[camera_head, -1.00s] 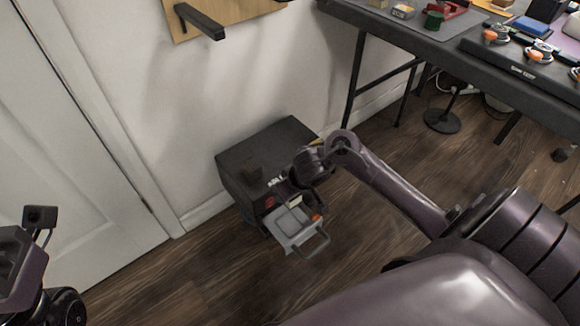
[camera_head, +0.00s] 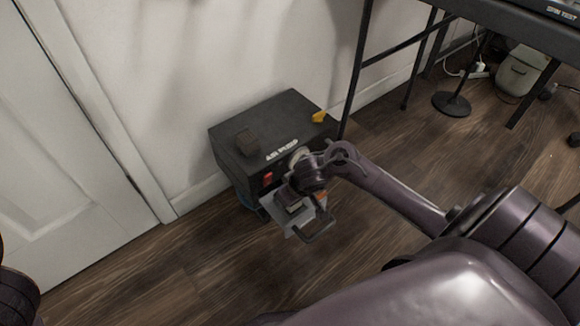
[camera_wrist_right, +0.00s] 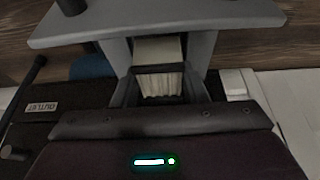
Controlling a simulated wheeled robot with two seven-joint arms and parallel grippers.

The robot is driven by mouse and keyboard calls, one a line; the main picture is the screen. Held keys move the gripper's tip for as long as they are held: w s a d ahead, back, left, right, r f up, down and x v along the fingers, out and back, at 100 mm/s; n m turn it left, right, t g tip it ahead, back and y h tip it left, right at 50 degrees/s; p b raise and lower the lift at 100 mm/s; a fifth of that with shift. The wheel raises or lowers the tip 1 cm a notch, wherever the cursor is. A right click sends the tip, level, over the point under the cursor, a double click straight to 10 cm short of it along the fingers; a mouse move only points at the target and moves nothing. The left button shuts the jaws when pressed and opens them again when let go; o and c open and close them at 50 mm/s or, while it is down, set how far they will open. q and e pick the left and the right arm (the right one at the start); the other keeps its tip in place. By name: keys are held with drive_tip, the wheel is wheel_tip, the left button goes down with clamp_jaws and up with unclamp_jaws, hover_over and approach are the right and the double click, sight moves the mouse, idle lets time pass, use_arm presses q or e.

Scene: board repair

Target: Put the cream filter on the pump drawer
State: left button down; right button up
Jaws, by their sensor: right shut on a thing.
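The cream filter (camera_wrist_right: 159,84) is a pleated block between the fingers of my right gripper (camera_wrist_right: 160,92), which is shut on it. In the head view, my right gripper (camera_head: 292,202) is over the pulled-out grey pump drawer (camera_head: 272,211), and the filter is mostly hidden by the hand. The drawer also shows in the right wrist view (camera_wrist_right: 235,17), just beyond the filter. I cannot tell whether the filter touches the drawer floor. The drawer belongs to the black air pump (camera_head: 235,160) on the floor. My left gripper is not in view.
Table legs and a round stand base (camera_head: 452,104) are at the right. The wooden floor (camera_head: 190,275) in front is clear.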

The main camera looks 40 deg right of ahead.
drive_tip(key=shift+f, duration=0.1)
drive_tip(key=shift+f, duration=0.15)
drive_tip(key=o, duration=1)
drive_tip(key=shift+c, duration=0.2)
